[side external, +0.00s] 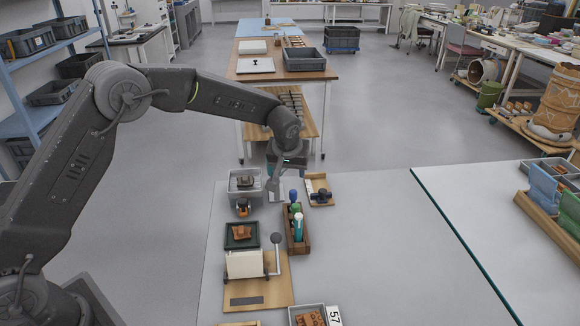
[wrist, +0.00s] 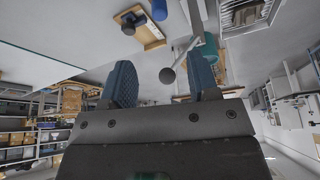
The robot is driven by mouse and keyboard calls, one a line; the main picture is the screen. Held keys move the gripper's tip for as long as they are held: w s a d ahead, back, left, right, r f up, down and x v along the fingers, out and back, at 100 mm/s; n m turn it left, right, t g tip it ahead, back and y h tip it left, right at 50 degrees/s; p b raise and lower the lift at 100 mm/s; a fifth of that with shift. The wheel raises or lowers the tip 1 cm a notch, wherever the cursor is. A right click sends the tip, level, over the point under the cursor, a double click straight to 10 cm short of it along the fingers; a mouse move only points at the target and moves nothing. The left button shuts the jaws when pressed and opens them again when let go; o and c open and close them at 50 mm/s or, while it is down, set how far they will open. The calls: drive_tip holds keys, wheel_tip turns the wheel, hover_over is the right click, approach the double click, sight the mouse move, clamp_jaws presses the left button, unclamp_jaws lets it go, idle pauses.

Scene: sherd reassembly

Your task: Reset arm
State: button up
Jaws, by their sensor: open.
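My gripper (wrist: 162,74) shows in the wrist view with its two blue ribbed fingers wide apart and nothing held between them. In the side external view my gripper (side external: 276,178) hangs above the far part of the pale worktable (side external: 375,240). It appears over the area between a grey bin and a small wooden board, and its fingertips are hard to make out. An orange-brown sherd (side external: 241,231) lies in a dark tray (side external: 229,243) at the table's left side. More orange-brown sherds (side external: 308,319) sit in a grey box marked 57 at the near edge.
A wooden caddy (side external: 297,246) with upright bottles stands right of a lever device (side external: 245,264) on a wooden base. The grey bin (side external: 233,188) and wooden board (side external: 311,197) are near my gripper.

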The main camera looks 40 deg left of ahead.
drive_tip(key=shift+s+d+r, duration=0.1)
drive_tip(key=shift+s+r, duration=0.1)
drive_tip(key=shift+r, duration=0.2)
drive_tip(key=s+a+r+m+h, duration=0.1)
drive_tip(key=s+r+m, duration=0.2)
drive_tip(key=s+r, duration=1.35)
drive_tip(key=s+f+m+t+h, duration=0.1)
drive_tip(key=s+m, duration=0.1)
drive_tip(key=s, duration=1.8)
drive_tip(key=shift+s+f+m+t, duration=0.25)
drive_tip(key=shift+m+t, duration=0.05)
drive_tip(key=shift+m, duration=0.1)
